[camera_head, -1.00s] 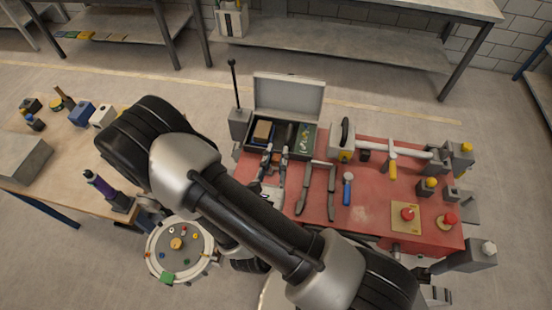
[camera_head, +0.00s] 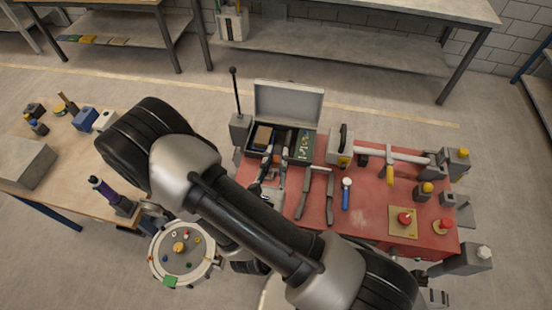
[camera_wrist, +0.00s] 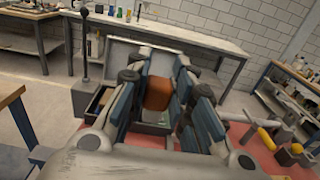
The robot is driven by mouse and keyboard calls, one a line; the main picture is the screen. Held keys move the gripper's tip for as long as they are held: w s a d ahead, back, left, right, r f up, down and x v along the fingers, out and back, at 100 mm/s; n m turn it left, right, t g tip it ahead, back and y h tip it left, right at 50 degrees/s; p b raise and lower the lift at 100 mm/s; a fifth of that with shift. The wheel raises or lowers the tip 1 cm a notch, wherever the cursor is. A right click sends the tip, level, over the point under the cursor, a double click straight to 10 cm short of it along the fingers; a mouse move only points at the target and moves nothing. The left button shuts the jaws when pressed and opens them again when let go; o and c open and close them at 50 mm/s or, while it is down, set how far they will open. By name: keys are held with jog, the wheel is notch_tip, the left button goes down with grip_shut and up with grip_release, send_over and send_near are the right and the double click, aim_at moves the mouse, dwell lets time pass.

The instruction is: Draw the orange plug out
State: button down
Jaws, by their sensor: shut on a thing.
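An orange-brown block-like thing, which I take to be the orange plug (camera_wrist: 158,92), stands between the finger pads in the wrist view. My gripper (camera_wrist: 157,95) is shut on it, with a blue-grey pad on either side. Its lower end and any socket around it are hidden. In the head view my gripper (camera_head: 268,172) points at the front of the open case (camera_head: 288,101) on the red table (camera_head: 365,213). The plug cannot be made out there between the fingers.
The case holds a brown block (camera_head: 262,135) and a green panel (camera_head: 304,146). A lever post (camera_head: 240,128) stands at its left. Long dark tools, a blue-handled tool (camera_head: 346,196) and a grey box (camera_head: 340,150) lie to the right. A round tray (camera_head: 160,235) stands front left.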

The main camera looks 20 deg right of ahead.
dwell(0.3)
jog(key=shift+r+p, duration=0.8)
jog(key=shift+r, duration=0.05)
